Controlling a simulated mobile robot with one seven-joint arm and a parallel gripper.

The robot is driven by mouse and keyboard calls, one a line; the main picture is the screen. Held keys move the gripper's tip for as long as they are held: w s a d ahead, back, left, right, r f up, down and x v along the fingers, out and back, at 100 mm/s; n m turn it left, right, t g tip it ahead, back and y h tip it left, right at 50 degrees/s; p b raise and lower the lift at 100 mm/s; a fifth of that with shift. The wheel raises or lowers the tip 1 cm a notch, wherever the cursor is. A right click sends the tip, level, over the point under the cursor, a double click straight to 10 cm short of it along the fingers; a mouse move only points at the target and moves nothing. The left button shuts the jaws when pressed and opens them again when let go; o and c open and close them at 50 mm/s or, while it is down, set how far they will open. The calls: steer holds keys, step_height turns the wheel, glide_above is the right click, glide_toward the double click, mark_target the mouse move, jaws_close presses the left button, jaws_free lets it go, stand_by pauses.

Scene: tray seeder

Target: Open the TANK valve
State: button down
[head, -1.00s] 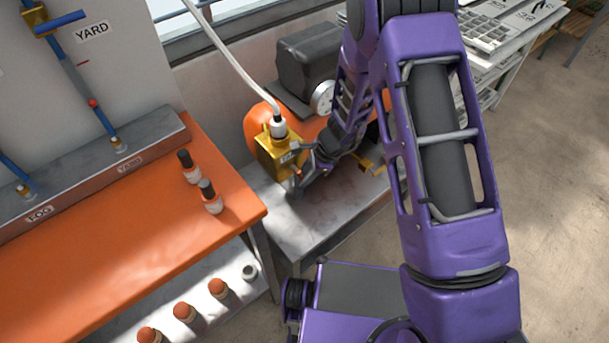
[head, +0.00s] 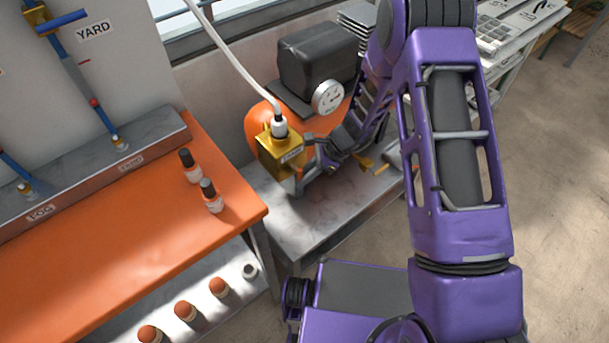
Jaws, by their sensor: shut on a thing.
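A yellow valve block (head: 277,150) with a small pale label sits at the front of the orange compressor tank (head: 259,112); the label's text is too small to read surely. A white hose (head: 235,68) plugs into its top. My gripper (head: 301,172) is at the right front side of this block, shut on a small part there. The fingers and my wrist hide most of that part, likely the valve's handle, so its angle cannot be told.
A round gauge (head: 328,97) and a dark motor housing (head: 318,60) stand behind my gripper. A small yellow lever (head: 372,165) shows to the right of my wrist. The grey bench (head: 320,210) is bare in front. Two bottles stand on the orange table (head: 130,220) at left.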

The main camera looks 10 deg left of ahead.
steer(key=c, duration=1.1)
jaws_free()
steer(key=p+v, duration=0.1)
steer(key=v, duration=1.6)
steer(key=shift+r, duration=0.2)
steer(key=shift+d, duration=0.15)
